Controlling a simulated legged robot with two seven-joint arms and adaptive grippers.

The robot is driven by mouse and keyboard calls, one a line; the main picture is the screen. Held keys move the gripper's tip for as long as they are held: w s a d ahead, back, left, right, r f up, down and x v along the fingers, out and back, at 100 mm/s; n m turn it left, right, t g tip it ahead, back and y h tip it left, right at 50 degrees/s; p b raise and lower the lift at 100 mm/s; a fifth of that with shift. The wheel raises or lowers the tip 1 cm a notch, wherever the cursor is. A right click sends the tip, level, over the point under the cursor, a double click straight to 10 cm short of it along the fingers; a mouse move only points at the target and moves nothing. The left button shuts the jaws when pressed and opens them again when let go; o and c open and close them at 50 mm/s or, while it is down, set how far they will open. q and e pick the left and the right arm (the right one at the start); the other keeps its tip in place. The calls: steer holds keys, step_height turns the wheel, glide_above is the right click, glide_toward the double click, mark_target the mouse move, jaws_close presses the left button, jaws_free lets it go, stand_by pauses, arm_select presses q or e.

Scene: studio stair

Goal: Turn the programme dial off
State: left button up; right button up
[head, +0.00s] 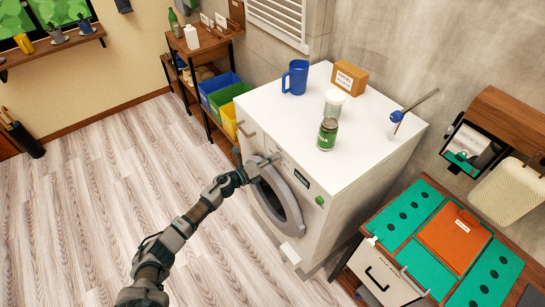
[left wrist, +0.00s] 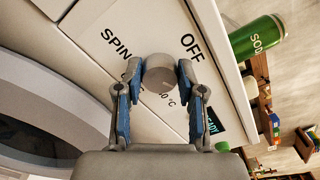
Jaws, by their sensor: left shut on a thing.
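The white washing machine (head: 345,215) has a round grey door and a control panel at the top of its front. The programme dial (left wrist: 160,76), a round grey knob, sits on that panel. Labels around it read SPIN, OFF and a partly covered °C setting. My left gripper (left wrist: 160,88) is shut on the dial, one fingertip on each side. In the head view my left gripper (head: 262,164) reaches the panel above the door. I cannot tell which label the dial points to. My right gripper is not in view.
On the machine top stand a blue jug (head: 296,78), a cardboard box (head: 349,77), a clear jar (head: 334,103) and a green soda container (head: 327,134). A bench with teal panels (head: 420,205) stands at right. The wooden floor (head: 90,190) at left is clear.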

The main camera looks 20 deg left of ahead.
arm_select(q)
steer(key=n+p, duration=0.1)
steer(key=n, duration=0.1)
steer(key=n+p, duration=0.1)
steer(key=n, duration=0.1)
steer(key=n+p, duration=0.1)
steer(key=n, duration=0.1)
steer(key=shift+s+f+n, duration=0.1)
steer(key=shift+f+n, duration=0.2)
steer(key=shift+f, duration=0.1)
steer(key=n+p, duration=0.1)
steer(key=n, duration=0.2)
steer(key=shift+f, duration=0.1)
steer(key=shift+f+n+p, duration=0.15)
steer(key=shift+n+p, duration=0.5)
steer(key=shift+n, duration=0.85)
steer(key=o, duration=0.9)
steer(key=shift+o, duration=1.2)
steer(key=shift+a, duration=0.1)
